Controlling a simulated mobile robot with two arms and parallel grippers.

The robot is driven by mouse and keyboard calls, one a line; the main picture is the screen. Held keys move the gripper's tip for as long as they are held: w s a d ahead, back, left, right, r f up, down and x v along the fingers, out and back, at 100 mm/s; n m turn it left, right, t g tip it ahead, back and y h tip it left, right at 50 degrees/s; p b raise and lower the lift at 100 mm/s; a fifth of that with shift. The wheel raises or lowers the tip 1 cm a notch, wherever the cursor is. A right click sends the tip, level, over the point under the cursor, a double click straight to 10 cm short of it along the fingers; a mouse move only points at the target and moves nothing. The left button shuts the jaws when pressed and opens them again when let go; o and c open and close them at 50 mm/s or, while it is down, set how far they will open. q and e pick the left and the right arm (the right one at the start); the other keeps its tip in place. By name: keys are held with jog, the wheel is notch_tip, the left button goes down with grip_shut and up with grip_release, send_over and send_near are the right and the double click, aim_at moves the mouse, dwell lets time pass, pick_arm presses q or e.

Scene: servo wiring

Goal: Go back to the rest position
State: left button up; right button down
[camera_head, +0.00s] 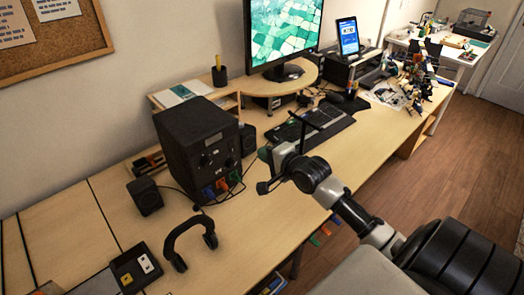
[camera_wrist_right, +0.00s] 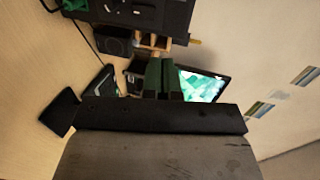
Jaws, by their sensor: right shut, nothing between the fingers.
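My right gripper (camera_head: 266,156) is above the desk, in front of the black speaker box, with its arm reaching in from the lower right. It is small and partly hidden by its own wrist in the head view. In the right wrist view its two fingers (camera_wrist_right: 163,80) lie side by side, shut, with nothing held. My left gripper is in neither view.
The wooden desk (camera_head: 265,215) carries a large black speaker box (camera_head: 200,145), headphones (camera_head: 190,240), a keyboard (camera_head: 325,130) and a monitor (camera_head: 283,35). Small clutter (camera_head: 415,80) lies at the far end. Open floor (camera_head: 430,165) lies right of the desk.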

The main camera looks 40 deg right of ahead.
jog(key=s+a+f+n+g, duration=0.6)
jog(key=s+a+f+n, duration=0.3)
jog(key=s+a+f, duration=0.15)
jog(key=s+a+n+g+h, duration=0.1)
jog(key=s+a+n+g, duration=0.2)
jog(key=s+n, duration=0.35)
jog(key=s+a+n+g, duration=0.2)
jog(key=s+a+n, duration=0.15)
jog(key=s, duration=0.65)
notch_tip(320, 180, down, 27)
jog(key=s+g, duration=0.2)
jog(key=s+d+f+g, duration=0.1)
jog(key=s+d+f, duration=0.1)
jog(key=s+f, duration=1.3)
jog(key=shift+s+d, duration=0.25)
jog(key=shift+s, duration=0.05)
